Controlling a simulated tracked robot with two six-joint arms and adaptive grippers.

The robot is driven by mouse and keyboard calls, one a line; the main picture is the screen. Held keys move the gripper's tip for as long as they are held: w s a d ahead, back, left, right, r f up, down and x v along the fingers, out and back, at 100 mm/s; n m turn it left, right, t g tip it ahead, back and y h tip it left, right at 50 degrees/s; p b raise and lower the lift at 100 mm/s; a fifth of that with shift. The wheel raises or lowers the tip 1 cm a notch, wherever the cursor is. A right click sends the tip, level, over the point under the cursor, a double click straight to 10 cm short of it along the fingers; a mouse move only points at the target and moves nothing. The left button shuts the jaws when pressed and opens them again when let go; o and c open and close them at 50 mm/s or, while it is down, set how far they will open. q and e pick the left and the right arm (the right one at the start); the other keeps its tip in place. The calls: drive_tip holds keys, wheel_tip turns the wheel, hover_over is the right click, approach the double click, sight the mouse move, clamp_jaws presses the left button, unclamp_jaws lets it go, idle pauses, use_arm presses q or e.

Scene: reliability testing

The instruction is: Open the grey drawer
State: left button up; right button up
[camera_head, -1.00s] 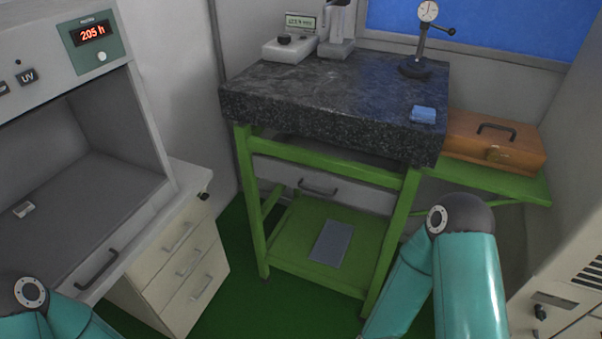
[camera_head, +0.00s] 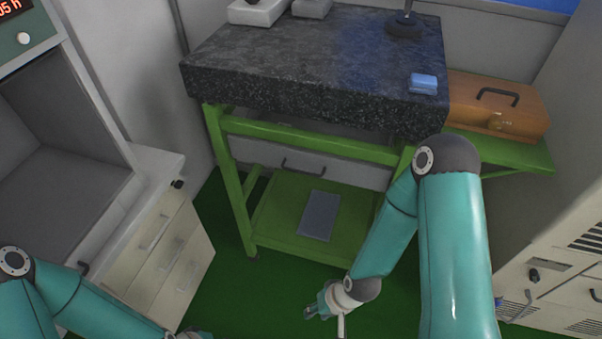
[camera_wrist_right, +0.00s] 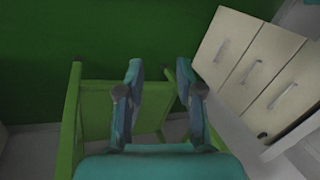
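The grey drawer (camera_head: 345,174) is a pale grey front with a dark bar handle (camera_head: 303,165), under the dark granite top and behind the green frame in the head view. It looks shut. My right gripper (camera_head: 322,304) is low over the green floor, in front of the stand and apart from the drawer. In the right wrist view its two fingers (camera_wrist_right: 160,82) are spread with nothing between them. My left arm comes in at the lower left. Its fingers are outside the picture. I cannot make out the grey drawer in the right wrist view.
The green stand (camera_head: 231,186) has a lower shelf with a grey plate (camera_head: 320,216). A cream drawer cabinet (camera_head: 190,262) stands left, also seen in the right wrist view (camera_wrist_right: 228,40). A wooden case (camera_head: 490,112) is at the right. Green floor (camera_head: 285,285) is free in front.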

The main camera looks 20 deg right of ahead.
drive_tip(key=w+d+m+t+b, duration=0.2)
drive_tip(key=w+m+t+b, duration=0.1)
drive_tip(key=w+b, duration=0.25)
drive_tip(key=m+t+b, duration=1.2)
drive_tip(key=b, duration=0.4)
approach(302, 171)
drive_tip(key=x, duration=1)
drive_tip(key=shift+w+f, duration=0.1)
drive_tip(key=shift+f, duration=0.2)
drive_tip(key=shift+g, duration=0.3)
clamp_jaws()
